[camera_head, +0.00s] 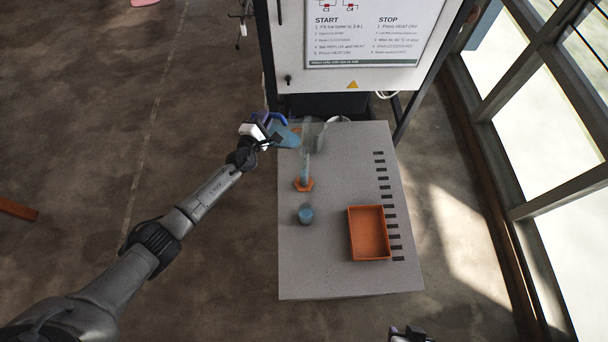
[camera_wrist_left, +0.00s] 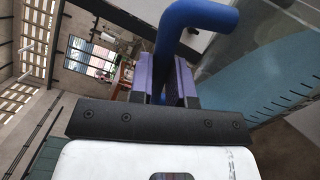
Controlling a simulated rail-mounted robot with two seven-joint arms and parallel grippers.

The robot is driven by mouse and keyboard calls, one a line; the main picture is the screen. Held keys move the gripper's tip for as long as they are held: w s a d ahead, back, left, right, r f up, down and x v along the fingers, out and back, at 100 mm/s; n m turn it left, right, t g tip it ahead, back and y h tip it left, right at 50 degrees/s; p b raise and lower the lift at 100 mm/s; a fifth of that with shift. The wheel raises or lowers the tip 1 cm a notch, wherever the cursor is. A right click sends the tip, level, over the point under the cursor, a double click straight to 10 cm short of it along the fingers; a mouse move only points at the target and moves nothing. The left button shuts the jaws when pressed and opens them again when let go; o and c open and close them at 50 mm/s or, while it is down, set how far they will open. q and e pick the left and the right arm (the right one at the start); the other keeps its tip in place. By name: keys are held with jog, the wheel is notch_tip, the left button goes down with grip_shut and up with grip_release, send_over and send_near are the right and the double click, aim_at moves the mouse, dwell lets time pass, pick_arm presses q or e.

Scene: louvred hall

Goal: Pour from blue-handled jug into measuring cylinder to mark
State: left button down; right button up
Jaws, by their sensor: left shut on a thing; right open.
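My left gripper (camera_head: 267,123) is shut on the blue handle of the jug (camera_head: 285,134) at the table's far left corner. The jug is tilted to the right and holds blue liquid. The measuring cylinder (camera_head: 305,168) stands upright on an orange base, with blue colour in its tube. Clear surfaces overlap near its top, so I cannot tell whether liquid is flowing. In the left wrist view, the blue handle (camera_wrist_left: 195,18) sits between the purple finger pads (camera_wrist_left: 167,82), with the jug's pale blue body to the right. My right gripper (camera_head: 409,334) is open and empty at the bottom edge.
On the grey table (camera_head: 330,275), a small blue round container (camera_head: 306,214) stands in front of the cylinder. An orange tray (camera_head: 352,248) lies to the right, beside a row of dark slots. A cabinet with a sign (camera_head: 372,35) stands behind. The table's front is clear.

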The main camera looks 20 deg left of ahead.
pick_arm(q)
jog(key=a+f+n+b, duration=0.1)
jog(key=f+b, duration=0.1)
jog(key=b, duration=0.1)
jog(key=a+f+n+b, duration=0.1)
jog(key=b, duration=0.2)
jog(key=shift+a+f+n, duration=0.15)
jog(key=shift+f+n, duration=0.25)
jog(key=shift+a+f+n+b, duration=0.15)
jog(key=shift+a+n+b, duration=0.15)
jog(key=shift+b, duration=0.1)
jog(key=a+r+n, duration=0.2)
jog(key=a+n, duration=0.1)
jog(key=a+r+n, duration=0.1)
jog(key=a+n, duration=0.1)
jog(key=shift+b, duration=0.4)
jog(key=shift+r, duration=0.1)
